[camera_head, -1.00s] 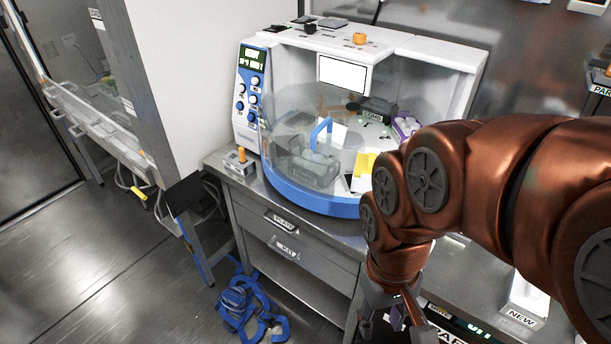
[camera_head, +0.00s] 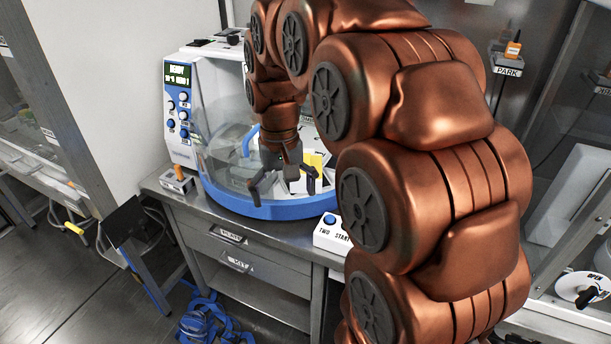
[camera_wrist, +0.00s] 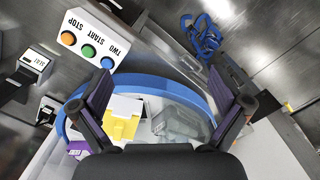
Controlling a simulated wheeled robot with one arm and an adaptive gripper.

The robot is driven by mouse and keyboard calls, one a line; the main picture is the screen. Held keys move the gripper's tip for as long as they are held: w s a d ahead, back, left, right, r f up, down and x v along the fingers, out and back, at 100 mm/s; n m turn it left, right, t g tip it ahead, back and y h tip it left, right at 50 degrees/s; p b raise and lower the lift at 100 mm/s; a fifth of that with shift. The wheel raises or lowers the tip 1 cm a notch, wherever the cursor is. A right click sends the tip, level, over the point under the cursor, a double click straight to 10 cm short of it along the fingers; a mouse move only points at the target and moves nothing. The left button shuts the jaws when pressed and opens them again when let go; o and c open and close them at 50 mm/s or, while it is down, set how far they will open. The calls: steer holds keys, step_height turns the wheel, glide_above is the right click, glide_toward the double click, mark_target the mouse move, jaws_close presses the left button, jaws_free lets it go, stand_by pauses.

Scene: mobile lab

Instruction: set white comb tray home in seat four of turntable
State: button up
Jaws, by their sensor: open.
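The turntable (camera_head: 270,208), a pale disc inside a blue rim, stands in the front of the white machine; its rim also shows in the wrist view (camera_wrist: 160,86). My gripper (camera_head: 283,185) is open and empty at the front of it. In the wrist view its spread fingers (camera_wrist: 160,75) frame part of the disc. A white piece (camera_wrist: 125,103) is by a yellow block (camera_wrist: 121,127); I cannot tell whether it is the white comb tray. A clear grey box (camera_wrist: 182,122) is beside them. Seat numbers are unreadable, and my arm hides much of the disc.
A clear curved guard (camera_head: 218,125) stands at the turntable's left. A white button box (camera_head: 330,233) sits on the bench in front right; it shows orange, green and blue buttons in the wrist view (camera_wrist: 92,40). Blue straps (camera_head: 205,322) lie on the floor.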

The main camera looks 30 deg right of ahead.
steer(key=w+d+m, duration=0.2)
steer(key=w+d, duration=0.5)
steer(key=w, duration=0.2)
steer(key=m+t+b, duration=0.1)
steer(key=m, duration=0.1)
glide_above(307, 158)
step_height(307, 158, down, 2)
steer(key=shift+f, duration=1.45)
steer(key=shift+s+f+p, duration=0.1)
steer(key=shift+f+p, duration=0.4)
steer(key=shift+f, duration=0.15)
steer(key=shift+f+p, duration=0.55)
steer(key=shift+f, duration=1.4)
steer(key=c, duration=1)
steer(key=shift+r, duration=0.15)
